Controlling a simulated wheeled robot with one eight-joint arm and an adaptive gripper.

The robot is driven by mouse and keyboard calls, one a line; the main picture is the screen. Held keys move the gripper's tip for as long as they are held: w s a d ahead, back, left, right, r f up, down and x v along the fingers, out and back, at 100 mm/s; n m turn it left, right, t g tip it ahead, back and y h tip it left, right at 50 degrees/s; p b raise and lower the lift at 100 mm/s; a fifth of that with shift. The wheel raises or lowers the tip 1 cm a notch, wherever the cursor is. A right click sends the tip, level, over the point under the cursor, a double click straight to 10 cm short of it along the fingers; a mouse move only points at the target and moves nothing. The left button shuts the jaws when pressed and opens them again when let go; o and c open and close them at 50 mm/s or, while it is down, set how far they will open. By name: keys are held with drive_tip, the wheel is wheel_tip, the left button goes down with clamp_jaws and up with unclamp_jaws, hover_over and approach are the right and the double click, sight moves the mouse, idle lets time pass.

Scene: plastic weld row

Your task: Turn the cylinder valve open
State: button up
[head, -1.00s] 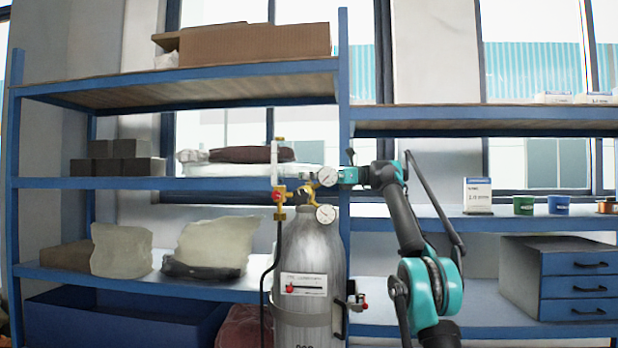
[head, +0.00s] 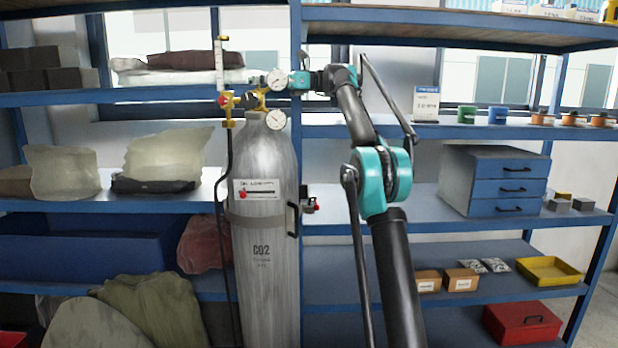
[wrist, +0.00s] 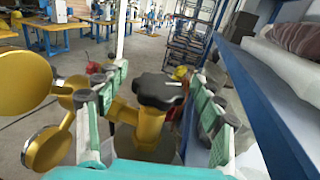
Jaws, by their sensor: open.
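The grey CO2 cylinder (head: 265,175) stands upright in the head view in front of the blue shelving. Its brass valve and regulator (head: 247,99) sit on top, with two round gauges and a flow tube (head: 219,65). In the wrist view the black valve handwheel (wrist: 157,91) sits on the yellow brass valve body (wrist: 148,128). My gripper (wrist: 158,80) is open, with one teal finger on each side of the handwheel; I cannot tell whether either touches it. In the head view my gripper (head: 298,80) reaches the valve from the right, its fingertips partly hidden behind the upper gauge.
The gold gauge backs (wrist: 28,83) lie close beside the left finger in the wrist view. A blue shelf edge (wrist: 262,95) runs close on the right. A black hose (head: 228,190) hangs along the cylinder's left side. A blue shelf post (head: 295,40) stands behind the valve.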

drive_tip(key=shift+m+t, duration=0.4)
drive_tip(key=shift+t, duration=0.2)
drive_tip(key=shift+s+m+t, duration=0.1)
drive_tip(key=shift+m+t, duration=1.05)
drive_tip(key=shift+t, duration=0.65)
drive_tip(key=shift+m+t, duration=1.15)
drive_tip(key=shift+t, duration=0.65)
drive_tip(key=v, duration=1.7)
drive_tip(key=s+f+n+h, duration=0.3)
drive_tip(key=s+f, duration=0.1)
drive_tip(key=f, duration=1)
drive_tip(key=s+a+f+n+h, duration=0.1)
drive_tip(key=s+f+n+h, duration=0.2)
drive_tip(key=f, duration=1.2)
drive_tip(key=shift+s+n+h, duration=0.4)
drive_tip(key=shift+s, duration=0.15)
